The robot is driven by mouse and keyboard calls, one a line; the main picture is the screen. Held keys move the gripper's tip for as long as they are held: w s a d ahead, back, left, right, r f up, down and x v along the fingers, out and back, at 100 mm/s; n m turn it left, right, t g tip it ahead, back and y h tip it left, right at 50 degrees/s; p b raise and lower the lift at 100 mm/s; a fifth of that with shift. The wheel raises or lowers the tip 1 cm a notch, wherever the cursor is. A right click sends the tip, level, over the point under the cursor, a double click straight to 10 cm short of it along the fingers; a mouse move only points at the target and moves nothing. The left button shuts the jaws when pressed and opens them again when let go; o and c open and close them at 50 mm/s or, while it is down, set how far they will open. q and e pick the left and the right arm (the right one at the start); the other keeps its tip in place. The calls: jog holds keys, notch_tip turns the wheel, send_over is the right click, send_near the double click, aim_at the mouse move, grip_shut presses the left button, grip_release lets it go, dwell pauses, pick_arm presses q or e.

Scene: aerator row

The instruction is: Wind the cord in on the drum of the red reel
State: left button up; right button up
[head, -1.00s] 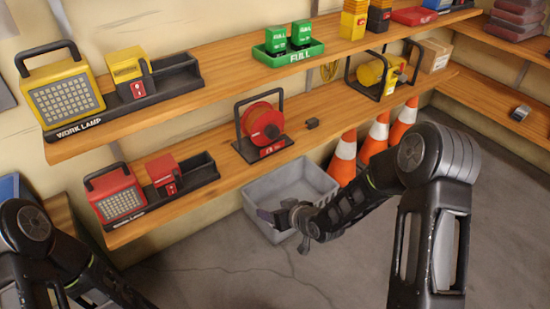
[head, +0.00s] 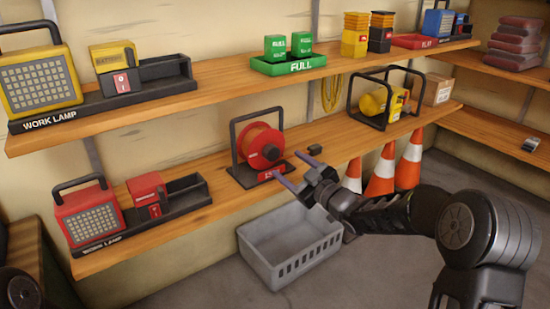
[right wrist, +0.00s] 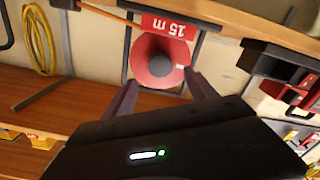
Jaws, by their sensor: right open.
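The red reel (head: 258,142) stands upright in its black frame on the lower shelf, with a red label plate at its front. A dark hub knob shows on the drum's face. Orange cord seems to be on the drum, but how much cannot be told. My right gripper (head: 297,171) is open and empty, just right of and in front of the reel, apart from it. In the right wrist view, which looks upside down, the reel (right wrist: 152,58) shows beyond the spread fingers (right wrist: 160,93), with its "15 m" label. My left gripper is not in view.
A yellow reel (head: 374,103) stands farther right. A grey crate (head: 292,262) and traffic cones (head: 381,178) stand below. The red lamp (head: 88,213) is left; the upper shelf (head: 225,77) runs overhead.

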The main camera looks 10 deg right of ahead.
aim_at(274, 155)
jog(key=b+x, duration=0.1)
jog(key=x, duration=0.5)
jog(key=shift+w+a+f+b, duration=0.1)
jog(key=shift+w+a+b, duration=0.05)
jog(key=shift+w+b, duration=0.2)
jog(key=shift+w+a, duration=0.1)
jog(key=shift+w, duration=0.25)
jog(key=c, duration=1.4)
